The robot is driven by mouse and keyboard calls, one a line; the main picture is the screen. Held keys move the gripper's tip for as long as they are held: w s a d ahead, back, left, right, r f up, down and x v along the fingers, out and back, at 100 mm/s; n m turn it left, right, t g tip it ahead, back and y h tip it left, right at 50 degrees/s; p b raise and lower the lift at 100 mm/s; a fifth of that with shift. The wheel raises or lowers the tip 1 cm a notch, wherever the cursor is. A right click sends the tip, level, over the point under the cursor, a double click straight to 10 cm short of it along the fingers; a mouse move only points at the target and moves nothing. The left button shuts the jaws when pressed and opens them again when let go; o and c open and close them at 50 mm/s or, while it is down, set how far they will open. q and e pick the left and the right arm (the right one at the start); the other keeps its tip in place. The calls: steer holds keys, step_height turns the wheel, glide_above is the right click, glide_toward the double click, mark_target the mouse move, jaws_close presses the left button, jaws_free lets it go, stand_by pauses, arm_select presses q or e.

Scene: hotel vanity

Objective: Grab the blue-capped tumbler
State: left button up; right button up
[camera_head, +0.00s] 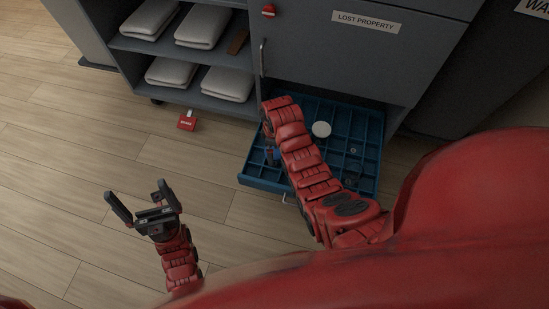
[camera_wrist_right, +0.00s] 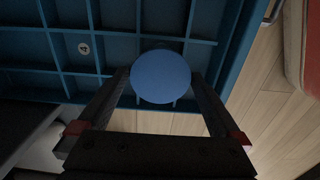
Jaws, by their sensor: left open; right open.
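The blue-capped tumbler (camera_wrist_right: 160,77) shows in the right wrist view as a round blue cap seen from above, over the blue compartment drawer (camera_wrist_right: 215,45). Its body is hidden under the cap. My right gripper (camera_wrist_right: 160,80) is open, with one finger on each side of the cap. I cannot tell whether either finger touches it. In the head view my right arm reaches over the drawer (camera_head: 262,184) and hides most of the gripper and the tumbler. My left gripper (camera_head: 136,198) is open and empty above the wooden floor, left of the drawer.
A white round item (camera_head: 321,129) is in the drawer, right of my right arm. The grey cabinet with a LOST PROPERTY label (camera_head: 366,22) rises behind. Folded towels (camera_head: 202,27) fill shelves at left. A red tagged item (camera_head: 187,121) lies on the floor.

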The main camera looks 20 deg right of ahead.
step_height(320, 180, down, 4)
steer(key=shift+r+b, duration=0.2)
steer(key=shift+b, duration=0.3)
steer(key=shift+r, duration=0.1)
steer(key=c, duration=1.4)
